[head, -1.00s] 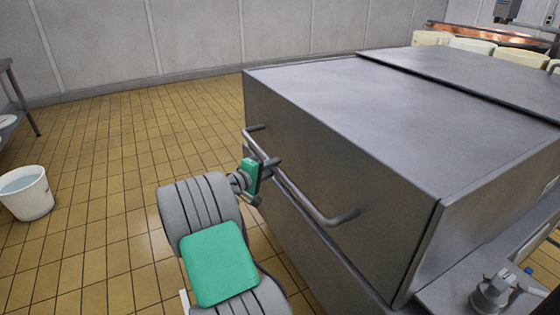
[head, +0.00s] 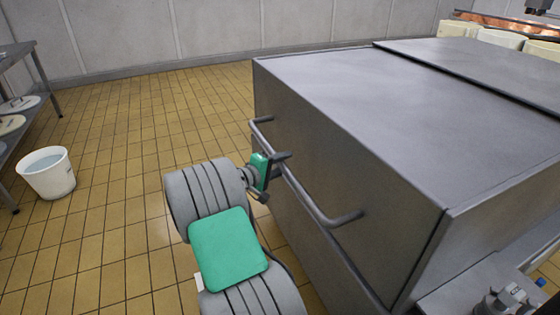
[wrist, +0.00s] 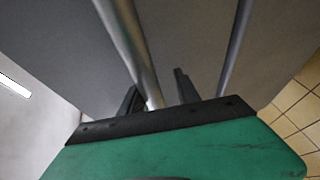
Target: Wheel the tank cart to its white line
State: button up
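The tank cart (head: 350,150) is a large grey metal box with a flat lidded top, filling the right half of the head view. Its tubular handle (head: 310,200) runs along the side facing my arm. My gripper (head: 281,157) is at this handle. In the wrist view the handle bar (wrist: 128,45) passes between the two dark fingers (wrist: 160,95), which look partly closed around it; a small gap shows right of the bar. No clear white line shows on the floor. A small white patch (head: 200,283) shows beside my arm; I cannot tell what it is.
A white bucket (head: 47,173) stands on the yellow tiles at the left, near a metal shelf table (head: 28,75). Pale tubs (head: 500,38) and copper vats (head: 505,20) are behind the cart. The tiled floor (head: 150,115) between bucket and cart is clear up to the wall.

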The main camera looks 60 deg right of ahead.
jog(key=shift+o, duration=1)
jog(key=shift+w+a, duration=0.1)
jog(key=shift+w, duration=0.05)
jog(key=shift+w+a+r, duration=0.25)
jog(key=s+p+v, duration=0.1)
jog(key=v, duration=0.6)
jog(key=shift+w+a+p, duration=0.2)
jog(key=shift+w+p, duration=0.15)
jog(key=shift+w, duration=0.1)
jog(key=shift+f, duration=0.1)
